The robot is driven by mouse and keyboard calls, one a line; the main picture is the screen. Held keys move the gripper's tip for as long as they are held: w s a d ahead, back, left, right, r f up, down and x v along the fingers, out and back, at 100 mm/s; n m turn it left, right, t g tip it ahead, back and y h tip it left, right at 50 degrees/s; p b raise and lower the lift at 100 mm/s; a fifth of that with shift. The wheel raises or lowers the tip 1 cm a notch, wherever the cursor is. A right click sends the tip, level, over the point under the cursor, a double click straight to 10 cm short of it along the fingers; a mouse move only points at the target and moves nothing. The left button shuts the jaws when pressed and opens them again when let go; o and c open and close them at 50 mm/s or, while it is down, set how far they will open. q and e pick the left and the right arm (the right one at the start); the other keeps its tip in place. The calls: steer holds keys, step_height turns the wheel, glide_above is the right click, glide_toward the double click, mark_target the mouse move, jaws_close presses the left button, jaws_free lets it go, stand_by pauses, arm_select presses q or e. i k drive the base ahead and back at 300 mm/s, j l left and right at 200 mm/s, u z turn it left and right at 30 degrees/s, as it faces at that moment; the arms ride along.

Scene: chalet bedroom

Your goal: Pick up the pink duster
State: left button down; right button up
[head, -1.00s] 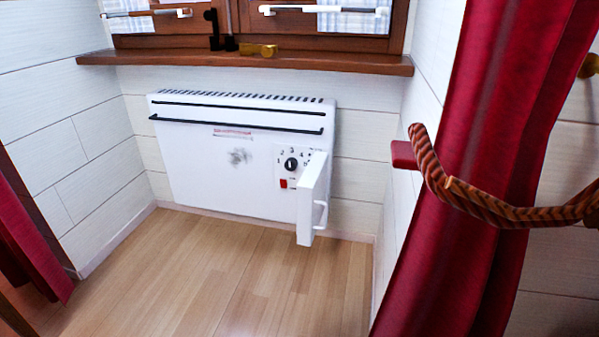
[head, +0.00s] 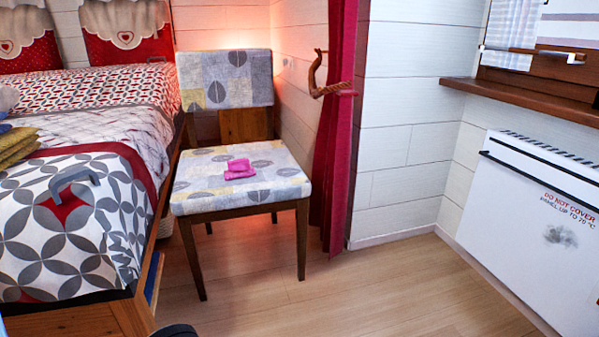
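A pink duster (head: 239,169) lies folded in a small heap on the seat of a chair (head: 285,187). The chair has a pale patterned cushion and back with grey leaf shapes, and dark wooden legs. It stands beside the bed, left of the middle of the head view. Neither of my grippers can be made out in the head view. Nothing touches the duster except the seat.
A bed (head: 135,130) with a patterned quilt fills the left side. A red curtain (head: 335,120) hangs behind the chair. A white heater (head: 530,225) is on the right wall under a wooden sill (head: 530,98). The wooden floor (head: 360,285) in front is clear.

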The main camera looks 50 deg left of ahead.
mark_target(241, 167)
steer(key=u, duration=1.8)
